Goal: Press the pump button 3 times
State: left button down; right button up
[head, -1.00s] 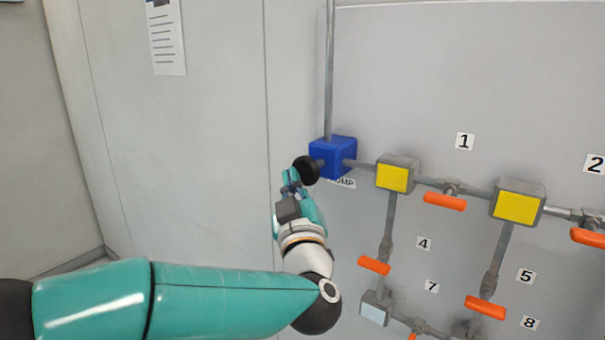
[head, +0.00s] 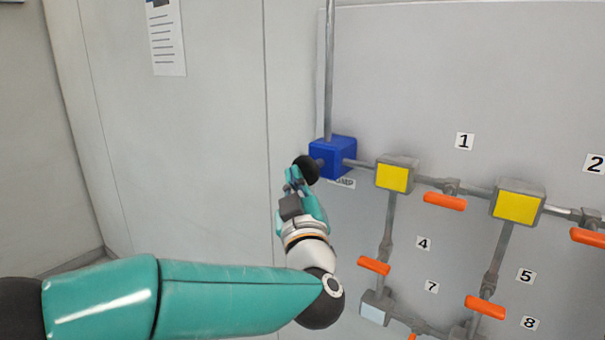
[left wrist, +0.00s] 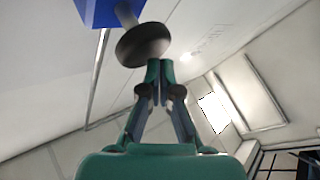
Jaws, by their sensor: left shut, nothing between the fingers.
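The blue pump box (head: 334,158) is mounted on the wall panel, with a label partly hidden below it. Its round black button (head: 307,168) sticks out toward my left gripper (head: 293,176). In the left wrist view the black button (left wrist: 143,44) stands on a stem from the blue box (left wrist: 97,12). My left gripper (left wrist: 160,66) is shut and empty there, its fingertips at the button's near edge. Whether they touch it I cannot tell. My right gripper is not in view.
Grey pipes run right from the pump to boxes with yellow faces (head: 394,179) and orange valve handles (head: 445,201). Number labels mark the panel. A paper sheet (head: 166,38) hangs on the wall at upper left. The wall left of the pump is clear.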

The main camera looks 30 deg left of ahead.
aim_at(305, 175)
pick_arm(q)
jog(key=shift+w+d, duration=0.15)
jog(key=shift+w, duration=1.5)
dwell(1.3)
jog(key=shift+s, duration=0.1)
jog(key=s+b, duration=0.1)
jog(key=s, duration=0.2)
jog(key=shift+s+f+b, duration=0.1)
jog(key=shift+s+b, duration=0.25)
jog(key=shift+s, duration=0.05)
dwell(0.3)
jog(key=shift+s+a, duration=0.1)
jog(key=shift+a, duration=0.1)
jog(key=s, duration=0.2)
jog(key=s+b, duration=0.1)
jog(key=s, duration=0.1)
jog(key=shift+s+a, duration=0.2)
jog(key=shift+s, duration=0.2)
dwell(2.0)
